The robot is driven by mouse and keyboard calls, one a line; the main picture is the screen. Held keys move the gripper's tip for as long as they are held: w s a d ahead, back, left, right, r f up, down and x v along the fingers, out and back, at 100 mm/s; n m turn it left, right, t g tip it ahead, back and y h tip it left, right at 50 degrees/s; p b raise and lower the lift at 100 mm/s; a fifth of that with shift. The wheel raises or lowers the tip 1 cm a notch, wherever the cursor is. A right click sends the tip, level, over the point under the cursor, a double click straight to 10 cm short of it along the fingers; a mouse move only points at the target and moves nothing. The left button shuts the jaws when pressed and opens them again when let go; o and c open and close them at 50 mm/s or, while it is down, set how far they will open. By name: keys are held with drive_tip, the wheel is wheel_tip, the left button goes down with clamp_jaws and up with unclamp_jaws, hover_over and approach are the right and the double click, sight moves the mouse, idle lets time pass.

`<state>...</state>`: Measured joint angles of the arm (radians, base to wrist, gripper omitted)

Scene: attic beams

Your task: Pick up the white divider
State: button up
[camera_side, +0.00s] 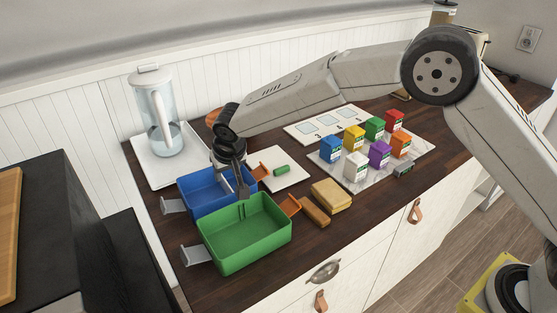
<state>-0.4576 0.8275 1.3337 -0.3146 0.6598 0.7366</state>
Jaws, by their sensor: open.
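A pale, thin upright piece, which looks like the white divider (226,184), stands in the blue box (196,204). It is small in the picture and partly hidden by my gripper. My gripper (241,190) points down over the right part of the blue box, close beside the divider, with its fingers open. I cannot tell whether the fingers touch the divider or stand around it. The green box (252,245) stands in front of the blue one and looks empty, with narrow upright slot marks on its inner back wall.
Both boxes have grey latches on the left and orange ones on the right. A yellow sponge (331,196), a brown wooden piece (314,211) and several coloured cartons (379,154) lie to the right. A glass pitcher (158,116) stands behind left.

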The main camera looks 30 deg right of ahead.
sight(226, 182)
drive_tip(key=shift+w+f, duration=0.25)
drive_tip(key=shift+f, duration=0.2)
drive_tip(key=shift+f, duration=0.1)
drive_tip(key=shift+x, duration=2.5)
drive_tip(key=shift+w+d+f, duration=0.1)
drive_tip(key=shift+f, duration=0.1)
drive_tip(key=shift+c, duration=0.2)
clamp_jaws()
